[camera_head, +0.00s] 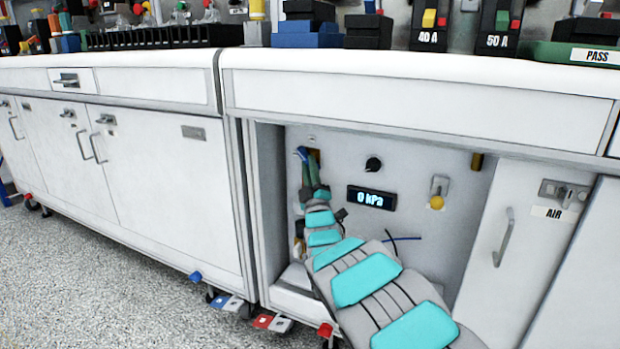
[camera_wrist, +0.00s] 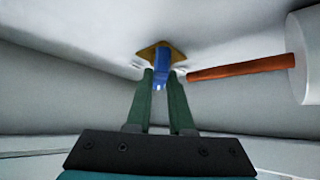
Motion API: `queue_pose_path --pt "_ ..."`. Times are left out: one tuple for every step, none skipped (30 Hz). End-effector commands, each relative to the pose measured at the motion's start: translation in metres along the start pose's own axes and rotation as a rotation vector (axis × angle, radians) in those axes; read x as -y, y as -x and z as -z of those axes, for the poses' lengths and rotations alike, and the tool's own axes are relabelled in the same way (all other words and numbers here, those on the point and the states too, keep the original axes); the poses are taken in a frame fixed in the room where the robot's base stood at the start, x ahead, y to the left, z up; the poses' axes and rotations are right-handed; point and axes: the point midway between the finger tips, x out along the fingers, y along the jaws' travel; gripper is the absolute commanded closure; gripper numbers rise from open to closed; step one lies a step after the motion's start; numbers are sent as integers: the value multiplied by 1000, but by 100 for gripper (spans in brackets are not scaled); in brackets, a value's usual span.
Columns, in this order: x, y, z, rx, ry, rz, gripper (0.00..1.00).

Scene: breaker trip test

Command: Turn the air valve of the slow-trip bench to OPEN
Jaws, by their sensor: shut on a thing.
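The air valve's blue handle (camera_wrist: 161,76) sits on a brass-coloured plate (camera_wrist: 152,52) in the wrist view. My gripper (camera_wrist: 161,84) has its two green fingers closed on either side of the handle. In the head view my gripper (camera_head: 312,166) reaches into the open bay under the bench, at its upper left, and the blue handle (camera_head: 301,154) shows at the fingertips. The handle's turn position cannot be read, and no OPEN marking is visible. A dark display (camera_head: 371,197) on the bay's back panel reads 0 kPa.
A copper-coloured pipe (camera_wrist: 235,68) runs right from near the handle to a white cylinder (camera_wrist: 305,58). The back panel also carries a black knob (camera_head: 373,164) and a yellow-tipped fitting (camera_head: 437,202). A door labelled AIR (camera_head: 553,213) stands right of the bay.

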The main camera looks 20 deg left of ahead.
Motion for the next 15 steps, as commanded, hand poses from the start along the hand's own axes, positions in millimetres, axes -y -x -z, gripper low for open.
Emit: queue_pose_path --pt "7 3 -2 1 -35 -28 100" --pt "8 3 -1 1 -55 -46 100" --pt "8 2 -1 2 -82 -73 100" --pt "8 2 -1 2 -101 -94 100" --pt "8 2 -1 2 -121 -115 100" --pt "9 2 -1 2 -148 -141 100" --pt "10 2 -1 3 -169 -161 100" --pt "11 2 0 3 -189 -180 100" --pt "10 1 0 2 -216 -208 100" --pt "10 0 0 2 -236 -229 100" --pt "10 0 1 1 -256 -249 100" --pt "11 0 0 3 -280 -275 100" --pt "12 0 1 3 -299 -293 100" --pt "13 0 1 3 -318 -311 100" --pt "12 -1 2 3 -344 -336 100"
